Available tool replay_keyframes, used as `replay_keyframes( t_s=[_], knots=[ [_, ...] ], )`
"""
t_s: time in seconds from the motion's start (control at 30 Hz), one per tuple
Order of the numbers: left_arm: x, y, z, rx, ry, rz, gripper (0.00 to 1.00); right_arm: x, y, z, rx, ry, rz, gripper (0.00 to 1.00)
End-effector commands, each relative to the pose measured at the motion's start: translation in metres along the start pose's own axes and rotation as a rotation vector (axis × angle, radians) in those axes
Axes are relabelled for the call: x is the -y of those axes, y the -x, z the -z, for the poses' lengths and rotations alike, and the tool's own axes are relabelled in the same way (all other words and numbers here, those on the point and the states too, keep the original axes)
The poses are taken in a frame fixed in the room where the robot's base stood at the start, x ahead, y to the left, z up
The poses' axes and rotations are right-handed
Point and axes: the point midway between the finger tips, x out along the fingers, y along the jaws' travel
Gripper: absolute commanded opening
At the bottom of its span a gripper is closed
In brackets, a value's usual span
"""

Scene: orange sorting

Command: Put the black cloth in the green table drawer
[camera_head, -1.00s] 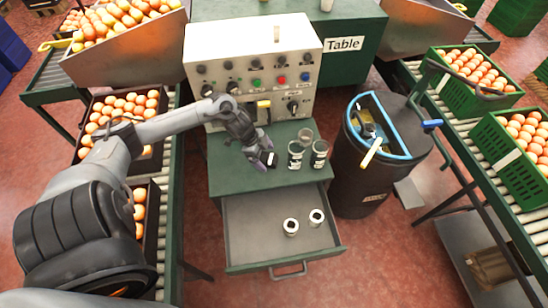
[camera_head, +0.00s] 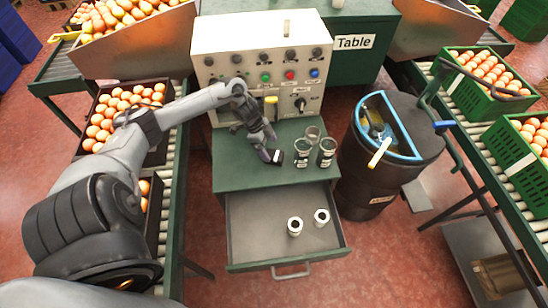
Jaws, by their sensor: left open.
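The green table (camera_head: 235,178) stands in the middle of the head view. Its drawer (camera_head: 258,225) is pulled out, with two small white cylinders with dark centres (camera_head: 295,226) (camera_head: 321,217) inside. My left gripper (camera_head: 270,156) is open above the tabletop, just left of several glass jars and behind the drawer. I cannot make out the black cloth; the dark gripper hides part of the tabletop. My right gripper is out of view.
Labelled glass jars (camera_head: 326,152) stand on the table's right side. A control box (camera_head: 225,45) with knobs and buttons is behind. A black bin (camera_head: 360,185) with a blue-edged opening stands close on the right. Conveyors with orange crates flank both sides.

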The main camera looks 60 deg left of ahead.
Motion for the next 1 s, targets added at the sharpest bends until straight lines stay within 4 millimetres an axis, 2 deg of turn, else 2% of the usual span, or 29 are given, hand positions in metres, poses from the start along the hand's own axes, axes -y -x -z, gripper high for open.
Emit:
replay_keyframes(
  t_s=[0.1, 0.3, 0.57, 0.9, 1.0],
  knots=[
    [-0.002, -0.019, 0.0, -0.003, 0.001, -0.001, 0.92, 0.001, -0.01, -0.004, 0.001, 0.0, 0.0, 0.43],
    [-0.002, -0.041, 0.001, -0.001, 0.0, 0.001, 0.92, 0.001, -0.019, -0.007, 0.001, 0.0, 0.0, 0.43],
    [-0.002, -0.042, 0.001, 0.001, -0.001, 0.001, 0.92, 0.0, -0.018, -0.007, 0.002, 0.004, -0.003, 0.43],
    [-0.002, -0.042, 0.001, 0.001, -0.001, 0.001, 0.41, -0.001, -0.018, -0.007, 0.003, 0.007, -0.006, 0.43],
    [-0.002, -0.042, 0.001, 0.001, -0.001, 0.001, 0.3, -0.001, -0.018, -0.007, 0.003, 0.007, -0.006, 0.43]
  ],
)
